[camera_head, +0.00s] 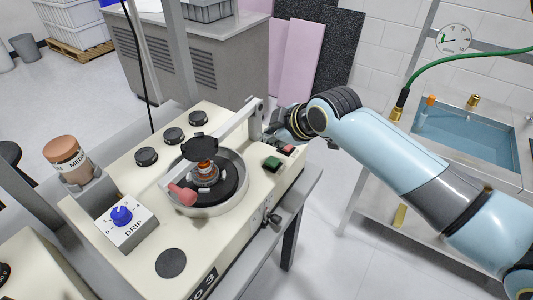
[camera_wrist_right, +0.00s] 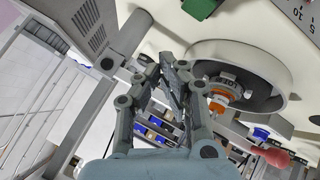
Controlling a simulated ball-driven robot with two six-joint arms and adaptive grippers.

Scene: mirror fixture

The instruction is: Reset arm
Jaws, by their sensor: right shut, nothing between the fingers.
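My right arm is pale blue and comes in from the right in the head view. Its gripper (camera_head: 284,124) is beside the far right end of the cream machine (camera_head: 135,160), partly hidden by its own wrist. In the right wrist view the right gripper (camera_wrist_right: 164,62) has its fingertips together with nothing between them. The machine's round bowl (camera_head: 238,194) holds a dark disc with an orange-brown piece (camera_head: 205,168) in the middle. A pale swing arm (camera_head: 235,125) with a red knob (camera_head: 181,194) reaches over the bowl. My left gripper is not in view.
Green button (camera_head: 272,164) and a red button are on the machine's right side. A blue DRIP dial (camera_head: 121,216) and a brown-capped bottle (camera_head: 66,158) are at the left. A water basin (camera_head: 465,135) with a green hose stands at the right. Floor between machine and basin is clear.

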